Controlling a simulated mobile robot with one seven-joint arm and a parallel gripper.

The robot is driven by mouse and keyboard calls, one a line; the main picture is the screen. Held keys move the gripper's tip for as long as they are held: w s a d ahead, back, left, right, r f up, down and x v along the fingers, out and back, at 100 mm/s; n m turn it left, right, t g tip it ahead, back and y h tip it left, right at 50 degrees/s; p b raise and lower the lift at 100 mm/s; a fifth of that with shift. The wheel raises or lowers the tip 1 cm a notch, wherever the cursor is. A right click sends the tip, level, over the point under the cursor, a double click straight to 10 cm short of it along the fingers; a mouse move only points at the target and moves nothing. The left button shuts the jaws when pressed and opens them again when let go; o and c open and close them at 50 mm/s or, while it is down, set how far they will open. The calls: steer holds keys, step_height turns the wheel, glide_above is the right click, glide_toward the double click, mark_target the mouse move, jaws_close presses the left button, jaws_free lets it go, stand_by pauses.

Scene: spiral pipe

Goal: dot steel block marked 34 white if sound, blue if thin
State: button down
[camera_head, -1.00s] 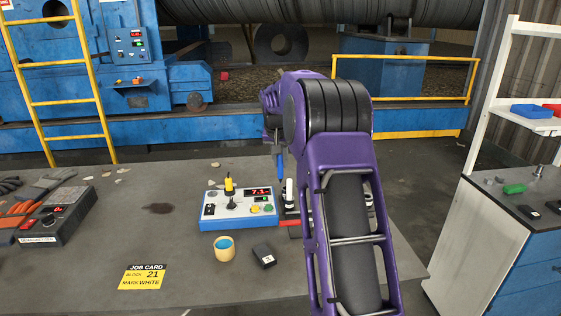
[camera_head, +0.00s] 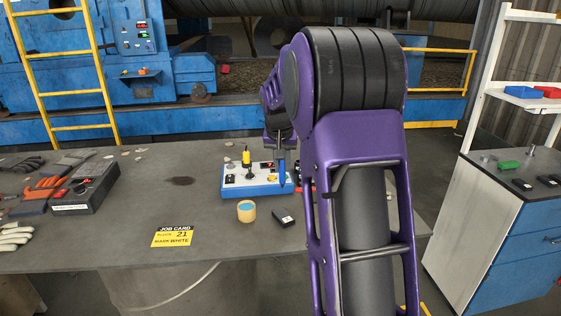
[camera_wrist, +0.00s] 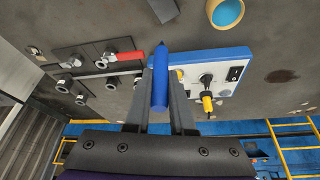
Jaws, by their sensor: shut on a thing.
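My gripper (camera_wrist: 160,80) is shut on a blue marker (camera_wrist: 160,85), which also shows in the head view (camera_head: 282,172). The marker hangs near the right end of the blue-and-white gauge box (camera_head: 248,181); whether it touches cannot be told. A small dark block (camera_head: 284,218) lies on the table in front of the box. Its white mark is too small to read. It also appears at the top of the wrist view (camera_wrist: 163,9). A yellow job card (camera_head: 172,237) reads block 21, mark white. My arm hides part of the box's red display.
A tan cup with blue inside (camera_head: 246,211) stands left of the block. Dark holders with silver ends and a red piece (camera_wrist: 127,56) lie beside the box. A dark device (camera_head: 87,188) and gloves (camera_head: 15,236) are on the left. The table's front middle is clear.

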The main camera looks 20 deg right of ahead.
steer(key=shift+s+a+f, duration=0.2)
steer(key=shift+s+a, duration=0.35)
steer(key=shift+s, duration=0.2)
steer(key=shift+f+b, duration=2.35)
steer(key=shift+f, duration=0.65)
steer(key=shift+f+b, duration=0.3)
steer(key=shift+f, duration=0.25)
steer(key=shift+r+p, duration=2.7)
steer(key=shift+r, duration=0.9)
